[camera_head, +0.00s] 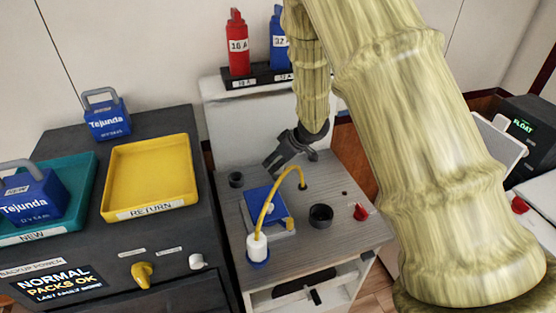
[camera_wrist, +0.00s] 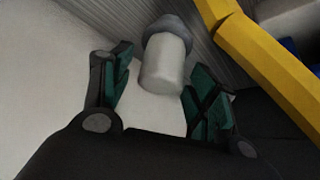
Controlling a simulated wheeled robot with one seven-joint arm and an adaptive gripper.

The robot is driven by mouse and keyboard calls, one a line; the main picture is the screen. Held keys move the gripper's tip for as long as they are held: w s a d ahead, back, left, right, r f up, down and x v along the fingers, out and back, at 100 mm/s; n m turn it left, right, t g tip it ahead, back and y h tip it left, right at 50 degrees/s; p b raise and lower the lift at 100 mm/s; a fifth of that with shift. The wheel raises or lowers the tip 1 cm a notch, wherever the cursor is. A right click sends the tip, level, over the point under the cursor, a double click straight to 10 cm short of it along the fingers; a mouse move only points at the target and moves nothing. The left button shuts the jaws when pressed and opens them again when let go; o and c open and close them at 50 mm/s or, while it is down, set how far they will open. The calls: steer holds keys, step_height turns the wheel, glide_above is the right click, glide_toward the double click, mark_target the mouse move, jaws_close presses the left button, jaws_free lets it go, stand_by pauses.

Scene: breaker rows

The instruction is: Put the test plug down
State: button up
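The test plug (camera_head: 257,246) is a white cylinder with a yellow cord. In the head view it stands upright in a blue ring (camera_head: 258,262) at the front left of the grey bench top. The cord (camera_head: 267,197) arches back to a black socket-like spot. My gripper (camera_head: 276,163) is behind and above the plug, apart from it in the head view. In the wrist view a white cylinder (camera_wrist: 164,64) with a grey collar, seemingly the plug, lies beyond my open fingers (camera_wrist: 158,92). Gaps show on both sides, and nothing is held.
On the bench (camera_head: 325,248) are a blue box (camera_head: 263,203), a black cup (camera_head: 321,215), a small dark cup (camera_head: 236,179) and a red piece (camera_head: 360,212). A yellow RETURN tray (camera_head: 150,176) stands left. Red (camera_head: 237,45) and blue bottles stand behind.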

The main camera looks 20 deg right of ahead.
steer(key=shift+s+d+r, duration=0.1)
steer(key=shift+d+r, duration=0.05)
steer(key=shift+r, duration=0.35)
steer(key=v, duration=1.1)
